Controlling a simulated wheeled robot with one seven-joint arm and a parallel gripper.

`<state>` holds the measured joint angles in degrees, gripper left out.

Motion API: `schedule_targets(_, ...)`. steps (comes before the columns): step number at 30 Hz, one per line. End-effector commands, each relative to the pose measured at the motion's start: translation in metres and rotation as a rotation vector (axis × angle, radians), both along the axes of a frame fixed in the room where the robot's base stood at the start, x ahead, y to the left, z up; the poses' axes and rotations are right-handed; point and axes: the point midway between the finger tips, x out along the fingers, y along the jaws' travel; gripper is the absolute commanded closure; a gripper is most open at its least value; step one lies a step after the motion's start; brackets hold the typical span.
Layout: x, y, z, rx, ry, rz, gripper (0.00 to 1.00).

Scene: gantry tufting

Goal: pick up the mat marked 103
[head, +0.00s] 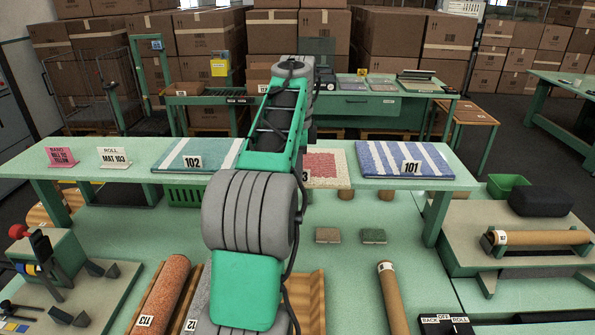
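A red mat with a pale border (326,166) lies flat on the green raised shelf (462,178), just right of my arm. My arm covers its left part and most of its number tag, of which only a final "3" shows. A white card (114,157) reading "ROLL MAT 103" stands at the shelf's left. My arm rises through the middle of the head view, but its gripper does not show, so its state and distance from the mat are hidden.
Blue mat 102 (190,154) lies left of my arm and striped mat 101 (405,160) lies right of the red mat. A pink card (62,157) stands at the far left. Rolls, including red roll 113 (165,290) and a brown roll (393,298), lie in front.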

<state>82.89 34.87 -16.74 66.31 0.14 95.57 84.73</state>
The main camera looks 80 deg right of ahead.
Motion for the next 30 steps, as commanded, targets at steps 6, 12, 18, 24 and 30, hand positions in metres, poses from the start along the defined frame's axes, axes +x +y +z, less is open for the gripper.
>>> schedule_targets(6,0.000,0.000,0.000,-0.001,0.000,0.000,1.00)
schedule_targets(12,0.000,0.000,0.000,-0.001,0.000,0.000,1.00)
schedule_targets(18,0.000,0.008,-0.002,-0.002,0.000,0.001,1.00)
schedule_targets(24,0.000,0.022,-0.002,-0.002,0.000,0.003,1.00)
schedule_targets(30,-0.001,0.025,0.000,-0.001,0.000,0.004,1.00)
